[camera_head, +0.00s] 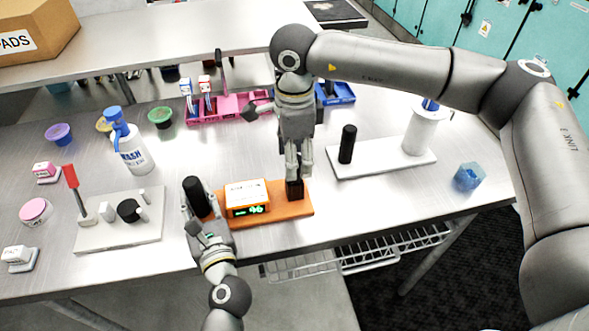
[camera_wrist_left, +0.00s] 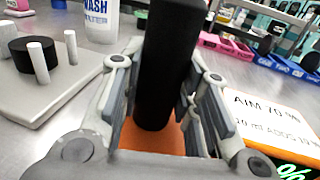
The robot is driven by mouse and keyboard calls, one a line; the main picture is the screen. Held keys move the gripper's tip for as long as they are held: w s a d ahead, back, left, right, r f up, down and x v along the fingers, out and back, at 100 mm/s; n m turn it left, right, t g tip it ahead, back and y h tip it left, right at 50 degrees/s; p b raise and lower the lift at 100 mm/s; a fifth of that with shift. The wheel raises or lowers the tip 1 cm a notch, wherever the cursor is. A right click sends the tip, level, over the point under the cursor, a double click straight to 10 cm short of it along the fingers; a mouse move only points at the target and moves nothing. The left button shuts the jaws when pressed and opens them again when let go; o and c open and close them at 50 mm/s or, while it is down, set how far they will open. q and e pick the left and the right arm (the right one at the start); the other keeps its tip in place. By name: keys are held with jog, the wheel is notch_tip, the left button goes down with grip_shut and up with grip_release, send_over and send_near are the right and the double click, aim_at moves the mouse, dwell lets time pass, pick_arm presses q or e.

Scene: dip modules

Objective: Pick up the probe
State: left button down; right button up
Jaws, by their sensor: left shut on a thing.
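The probe appears to be the thick black cylinder (camera_head: 194,190) at the left end of an orange base (camera_head: 268,215). My left gripper (camera_head: 205,212) is shut around it; in the left wrist view the cylinder (camera_wrist_left: 163,70) stands between the two finger pads (camera_wrist_left: 160,105), its lower end over the orange surface. I cannot tell whether it touches the base. A white-topped meter (camera_head: 246,196) with a green display sits beside it on the base. My right gripper (camera_head: 294,177) points down over a black block (camera_head: 295,190) at the base's right end; its fingertips are close together.
A white board (camera_head: 385,164) at right carries a black cylinder (camera_head: 347,143) and a white container (camera_head: 421,130). A pale board (camera_head: 120,235) with small parts lies at left, near a wash bottle (camera_head: 132,150). Pink and blue bins stand behind. The table's front edge is close.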

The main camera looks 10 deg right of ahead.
notch_tip(320, 180, down, 2)
jog(key=c, duration=1.2)
jog(key=shift+o, duration=0.2)
notch_tip(320, 180, up, 10)
jog(key=shift+r, duration=0.1)
pick_arm(q)
jog(key=c, duration=1.3)
grip_release()
jog(key=shift+r, duration=0.1)
